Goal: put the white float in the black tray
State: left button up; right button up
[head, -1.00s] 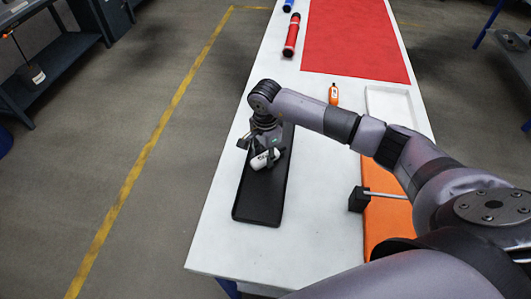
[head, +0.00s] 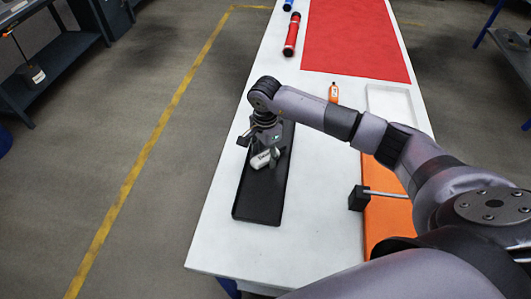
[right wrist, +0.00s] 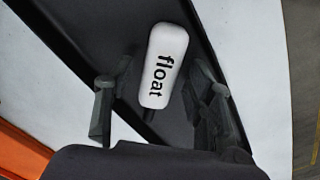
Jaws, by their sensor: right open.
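The white float (head: 261,161) lies in the black tray (head: 259,204) on the white table. It also shows in the right wrist view (right wrist: 163,66) with the word "float" on its side. My right gripper (head: 260,154) is above the tray. Its fingers are spread apart on either side of the float's near end in the right wrist view (right wrist: 160,110), with gaps between them and the float. The gripper partly hides the float in the head view. My left gripper is not in view.
An orange mat (head: 385,215) and a black block with a metal rod (head: 358,198) are right of the tray. A small orange tool (head: 333,93), a white tray (head: 390,103), a red mat (head: 357,38) and a red tube (head: 291,34) lie farther back.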

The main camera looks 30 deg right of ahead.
aim_at(266, 155)
notch_tip(266, 155, up, 12)
jog(key=b, duration=0.2)
jog(key=shift+f, duration=0.2)
jog(key=shift+s, duration=0.1)
dwell(0.3)
